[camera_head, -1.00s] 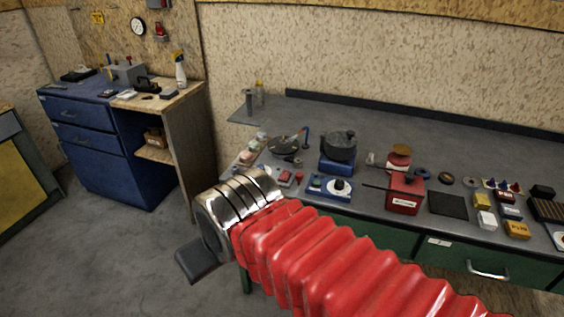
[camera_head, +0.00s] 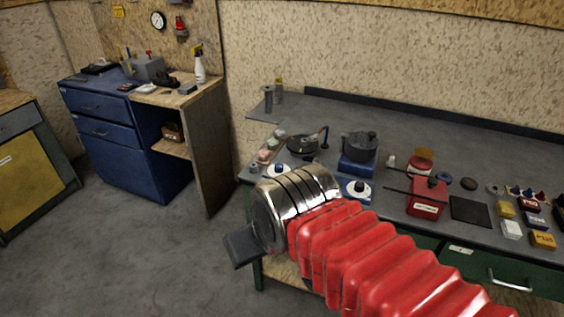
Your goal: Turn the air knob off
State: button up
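A white round dial with a dark knob (camera_head: 358,188) sits on a blue base near the front edge of the grey workbench. A second white disc with a blue knob (camera_head: 278,169) is further left, just behind my arm. No label is legible, so I cannot tell which is the air knob. My arm, a metal cylinder and red bellows, crosses in front of the bench and hides part of the blue base. My gripper (camera_head: 242,246) shows as a dark grey block at the arm's left end, off the bench's left front corner, touching neither knob. Its finger opening is not visible.
The grey workbench (camera_head: 420,145) also carries a pot on a blue stand (camera_head: 359,150), a dark pan (camera_head: 303,144), a red box with a rod (camera_head: 426,197) and several small boxes. A blue cabinet (camera_head: 120,140) stands at the left. The floor (camera_head: 140,260) between is clear.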

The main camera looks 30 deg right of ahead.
aim_at(278, 167)
jog(key=u, duration=0.05)
jog(key=i, duration=1)
jog(key=z, duration=0.05)
